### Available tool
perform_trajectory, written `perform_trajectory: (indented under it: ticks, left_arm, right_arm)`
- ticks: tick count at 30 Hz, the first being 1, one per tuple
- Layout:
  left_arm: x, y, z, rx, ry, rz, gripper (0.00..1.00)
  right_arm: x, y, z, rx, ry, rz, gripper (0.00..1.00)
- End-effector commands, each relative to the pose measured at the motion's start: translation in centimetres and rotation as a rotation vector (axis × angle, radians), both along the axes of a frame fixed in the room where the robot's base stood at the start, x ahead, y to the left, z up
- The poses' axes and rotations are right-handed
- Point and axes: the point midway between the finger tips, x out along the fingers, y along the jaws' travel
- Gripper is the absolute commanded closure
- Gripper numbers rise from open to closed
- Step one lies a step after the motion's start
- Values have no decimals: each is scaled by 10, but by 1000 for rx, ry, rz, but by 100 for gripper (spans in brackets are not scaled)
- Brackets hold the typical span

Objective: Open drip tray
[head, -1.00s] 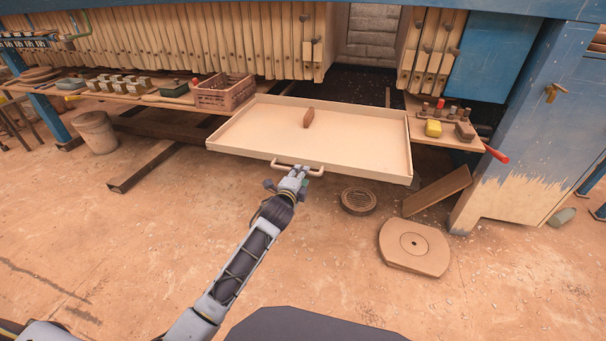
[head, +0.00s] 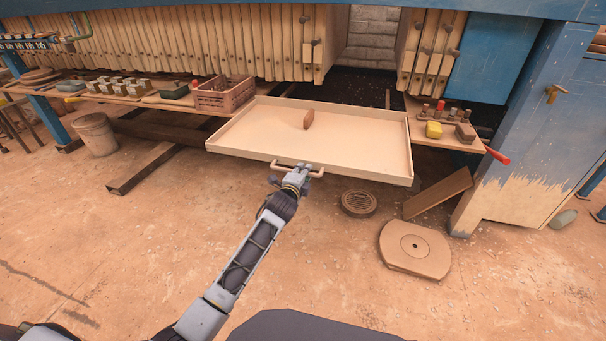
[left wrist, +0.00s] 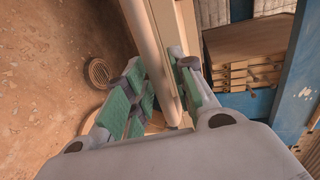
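The drip tray (head: 345,152) is a shallow beige tray that sticks out from under the press toward me. A brown block (head: 308,119) stands in it. Its pale bar handle (head: 317,174) is on the front wall, and it also shows in the left wrist view (left wrist: 148,38). My left gripper (head: 301,171) is at the handle. In the left wrist view my left gripper (left wrist: 165,85) has its green-padded fingers close on both sides of the bar, and it looks shut on it. Finger contact is partly hidden. My right gripper is not in view.
A brown crate (head: 224,97) stands on the ledge left of the tray. A yellow block (head: 433,129) and a red-handled tool (head: 496,154) lie to the right. A round grate (head: 358,203), a plank (head: 437,191) and a holed plate (head: 414,251) lie on the floor. The floor front left is clear.

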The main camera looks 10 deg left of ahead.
Motion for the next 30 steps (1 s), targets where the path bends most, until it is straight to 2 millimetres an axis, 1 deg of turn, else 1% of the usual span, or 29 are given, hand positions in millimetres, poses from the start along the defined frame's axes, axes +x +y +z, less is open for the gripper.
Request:
perform_trajectory:
  ticks: [1,4,5,17,23,30]
  left_arm:
    - [0,0,0,0,0,0,85]
    - [0,0,0,0,0,0,98]
    - [0,0,0,0,0,0,100]
    - [2,0,0,1,1,0,100]
    - [16,0,0,2,1,1,100]
    - [37,-1,0,2,0,1,100]
  right_arm:
    - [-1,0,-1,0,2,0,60]
    - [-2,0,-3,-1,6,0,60]
    - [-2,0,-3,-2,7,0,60]
    - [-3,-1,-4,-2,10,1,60]
    - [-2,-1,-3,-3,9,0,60]
    - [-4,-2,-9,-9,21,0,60]
